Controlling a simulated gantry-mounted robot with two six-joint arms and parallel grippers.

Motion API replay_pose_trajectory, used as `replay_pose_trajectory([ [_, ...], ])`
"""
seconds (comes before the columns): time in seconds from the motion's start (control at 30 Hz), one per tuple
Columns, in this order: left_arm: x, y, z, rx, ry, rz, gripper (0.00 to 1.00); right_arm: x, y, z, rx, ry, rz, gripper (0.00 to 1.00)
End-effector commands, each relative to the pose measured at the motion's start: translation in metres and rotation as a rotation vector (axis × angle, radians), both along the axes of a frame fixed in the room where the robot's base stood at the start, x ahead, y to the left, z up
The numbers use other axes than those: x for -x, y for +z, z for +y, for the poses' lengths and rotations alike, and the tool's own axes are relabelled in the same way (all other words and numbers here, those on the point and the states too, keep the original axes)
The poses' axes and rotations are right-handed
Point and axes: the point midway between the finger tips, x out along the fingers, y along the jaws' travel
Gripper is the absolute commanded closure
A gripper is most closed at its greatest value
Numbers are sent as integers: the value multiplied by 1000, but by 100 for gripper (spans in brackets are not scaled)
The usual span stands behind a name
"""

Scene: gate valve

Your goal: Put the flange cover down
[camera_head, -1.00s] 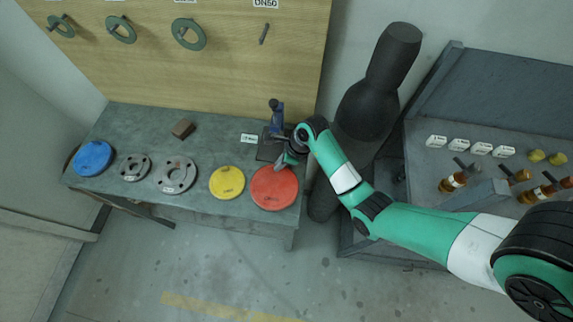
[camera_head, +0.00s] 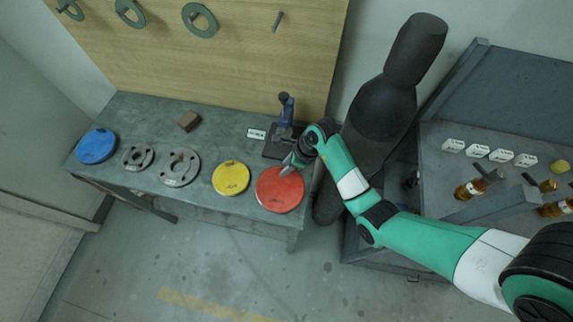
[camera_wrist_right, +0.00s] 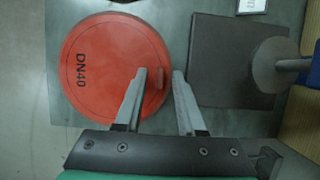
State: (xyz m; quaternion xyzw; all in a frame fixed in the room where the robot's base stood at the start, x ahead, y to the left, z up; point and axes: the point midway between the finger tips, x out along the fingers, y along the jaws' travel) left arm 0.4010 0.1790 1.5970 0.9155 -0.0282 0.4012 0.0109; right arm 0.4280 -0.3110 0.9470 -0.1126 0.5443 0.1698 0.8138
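The red flange cover (camera_head: 279,190), marked DN40, lies flat at the right end of the grey workbench (camera_head: 215,125), near its front edge. It also shows in the right wrist view (camera_wrist_right: 100,75), with a small raised tab (camera_wrist_right: 160,76) near its rim. My right gripper (camera_head: 287,169) is at the back edge of the cover. In the right wrist view its two fingers (camera_wrist_right: 161,72) stand apart, on either side of the tab, with gaps to it. How high the fingertips are above the cover is hard to tell. My left gripper is not in view.
A blue disc (camera_head: 97,146), two grey flanges (camera_head: 179,167) and a yellow disc (camera_head: 231,178) lie left of the red cover. A dark plate (camera_wrist_right: 225,65) with a blue-handled tool (camera_head: 286,108) is close behind. A brown block (camera_head: 189,121) lies further back.

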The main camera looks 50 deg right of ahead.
Motion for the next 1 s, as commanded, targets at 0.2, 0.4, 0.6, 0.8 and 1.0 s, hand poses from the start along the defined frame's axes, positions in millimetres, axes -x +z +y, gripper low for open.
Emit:
replay_pose_trajectory([
  [0.2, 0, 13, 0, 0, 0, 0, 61, 6, 25, -4, 1, -2, -4, 61],
  [0.4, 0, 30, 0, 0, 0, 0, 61, 23, 72, -12, 2, -2, -4, 61],
  [0.6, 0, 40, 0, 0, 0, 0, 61, 37, 106, -17, 1, -2, -2, 61],
  [0.8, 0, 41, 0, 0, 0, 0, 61, 42, 115, -19, 0, 0, 0, 61],
  [1.0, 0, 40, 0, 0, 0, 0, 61, 42, 114, -19, 0, 0, 0, 61],
])
